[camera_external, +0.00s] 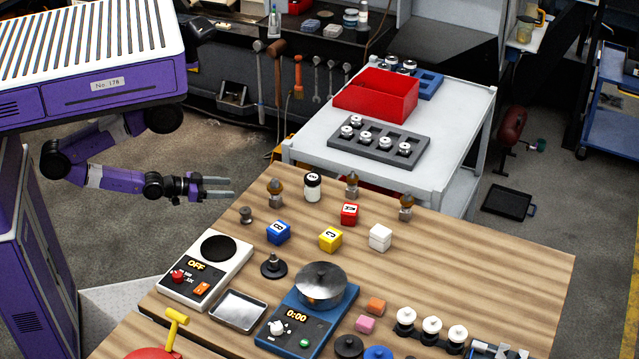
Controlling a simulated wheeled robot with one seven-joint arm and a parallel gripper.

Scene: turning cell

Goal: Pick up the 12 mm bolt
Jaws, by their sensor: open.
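My gripper (230,188) is open and empty. Its two fingers point right, in the air left of the wooden table (480,255). No size marking of 12 mm is readable, so I cannot tell which thing is the 12 mm bolt. Several small metal pieces stand upright on the table: brown-topped ones at the back left (276,193), back middle (352,184) and right (405,207), and a short dark one (246,215) near the left edge. The gripper is apart from all of them.
Blue (278,232), yellow (330,239), red (349,214) and white (380,237) blocks stand mid-table. In front are a white device (228,285) reading OFF, a metal tray (238,311) and a blue device (292,345) with a pan. Behind, a cart (310,148) holds a red bin (385,105).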

